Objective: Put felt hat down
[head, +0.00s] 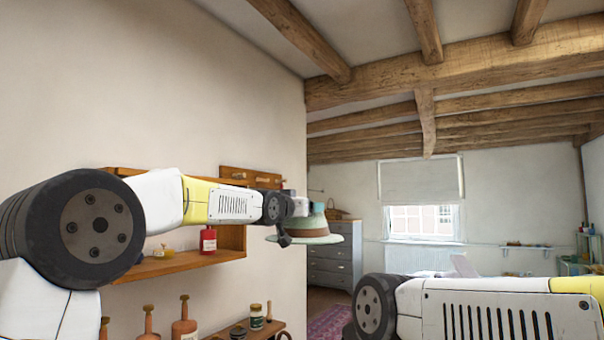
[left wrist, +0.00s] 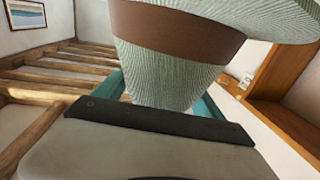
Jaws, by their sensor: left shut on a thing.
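The felt hat (head: 318,231) is pale green with a brown band. It hangs in the air near the wall corner, brim down and about upright. My left gripper (head: 304,206) is at its crown, shut on it. In the left wrist view the hat (left wrist: 185,65) fills the upper middle, its crown between the teal fingers, which it partly hides. My right arm shows at the lower right of the head view, but I cannot see its gripper.
A wooden wall shelf (head: 190,262) with a red bottle (head: 208,240) is behind my left arm. A lower shelf (head: 262,331) holds jars. A peg rail (head: 250,177) is on the wall. A grey chest of drawers (head: 330,268) stands beyond the hat, with a rug (head: 328,326) on the floor.

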